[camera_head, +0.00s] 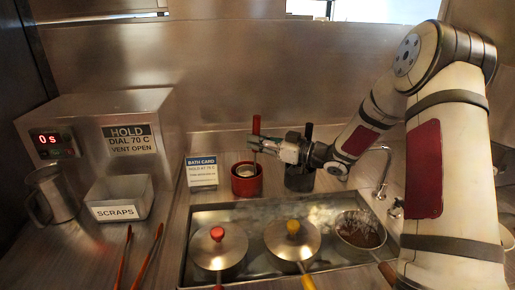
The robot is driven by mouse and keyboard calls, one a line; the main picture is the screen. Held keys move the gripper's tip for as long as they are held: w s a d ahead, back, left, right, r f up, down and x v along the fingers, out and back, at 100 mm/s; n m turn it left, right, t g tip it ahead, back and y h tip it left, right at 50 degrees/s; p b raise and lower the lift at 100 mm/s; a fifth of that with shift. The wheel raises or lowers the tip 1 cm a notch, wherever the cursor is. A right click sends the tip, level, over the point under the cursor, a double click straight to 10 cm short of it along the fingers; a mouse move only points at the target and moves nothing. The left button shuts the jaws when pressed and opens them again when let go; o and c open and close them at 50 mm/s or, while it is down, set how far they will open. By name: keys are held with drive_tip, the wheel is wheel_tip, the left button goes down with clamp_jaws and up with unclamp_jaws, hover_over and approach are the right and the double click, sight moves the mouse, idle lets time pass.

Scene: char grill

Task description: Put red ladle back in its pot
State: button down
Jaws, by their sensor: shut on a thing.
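The red ladle (256,124) stands nearly upright, its red handle rising above my gripper (256,145). My gripper reaches in from the right and is shut on the ladle just below the red handle. The ladle's thin lower shaft runs down toward the red pot (246,186), which stands at the back of the counter. A pale rounded shape shows in the pot's mouth; I cannot tell whether it is the ladle's bowl or the pot's inside, nor whether the ladle touches the pot.
A dark pot (299,181) with a dark handle (308,131) stands close right, partly behind my gripper. A bath card (201,172) stands left. In front is a steaming basin (187,235) with two lidded pans (218,248) (292,241) and a strainer (361,229). A faucet (384,170) stands right.

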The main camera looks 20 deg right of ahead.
drive_tip(key=shift+f, duration=1.25)
drive_tip(key=c, duration=1.5)
unclamp_jaws()
drive_tip(key=shift+f, duration=0.1)
drive_tip(key=shift+s+d+r, duration=0.1)
drive_tip(key=shift+r, duration=0.15)
drive_tip(key=v, duration=1.1)
drive_tip(key=shift+s+d, duration=0.25)
drive_tip(key=shift+s, duration=0.05)
